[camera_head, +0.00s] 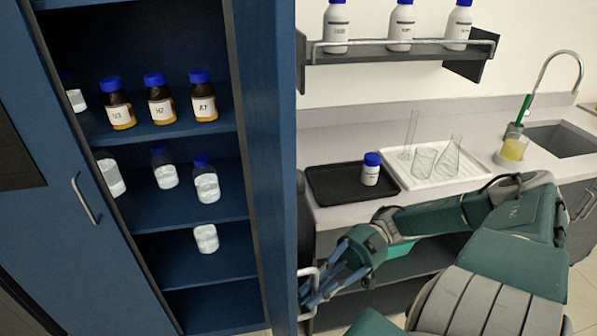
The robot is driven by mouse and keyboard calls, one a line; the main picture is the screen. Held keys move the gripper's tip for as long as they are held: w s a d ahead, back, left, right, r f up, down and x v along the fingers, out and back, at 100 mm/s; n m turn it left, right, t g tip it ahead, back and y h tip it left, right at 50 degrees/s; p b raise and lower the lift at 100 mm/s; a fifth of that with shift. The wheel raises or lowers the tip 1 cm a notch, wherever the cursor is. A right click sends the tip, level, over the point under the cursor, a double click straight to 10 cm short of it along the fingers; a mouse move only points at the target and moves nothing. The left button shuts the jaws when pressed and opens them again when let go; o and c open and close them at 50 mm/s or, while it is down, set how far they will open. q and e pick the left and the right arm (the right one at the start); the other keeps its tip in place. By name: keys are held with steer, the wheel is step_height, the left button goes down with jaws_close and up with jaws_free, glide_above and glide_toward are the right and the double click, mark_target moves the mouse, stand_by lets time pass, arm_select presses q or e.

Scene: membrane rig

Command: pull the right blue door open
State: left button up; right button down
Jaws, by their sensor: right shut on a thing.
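The right blue door (262,150) stands open and is seen nearly edge-on, along the right side of the shelves. Its metal handle (301,273) is on the face turned to the right. My right gripper (312,288) is shut on this handle, low on the door; the fingers partly hide it. The left blue door (45,235), with its own handle (86,199) and a dark panel, fills the left of the view. My left gripper is not in view.
Shelves (215,262) between the doors hold brown and clear blue-capped bottles. To the right, a counter (330,217) bears a black tray (328,187) with a white bottle, a white tray (395,165) with glassware, and a sink (560,140). A wall shelf (350,52) holds white bottles.

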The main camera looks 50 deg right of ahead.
steer(key=shift+s+d+f, duration=0.15)
steer(key=shift+s+d, duration=0.05)
steer(key=c, duration=1.8)
jaws_free()
steer(key=shift+d, duration=0.1)
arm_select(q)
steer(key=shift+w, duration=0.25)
arm_select(e)
steer(key=d, duration=1.2)
steer(key=shift+s, duration=0.35)
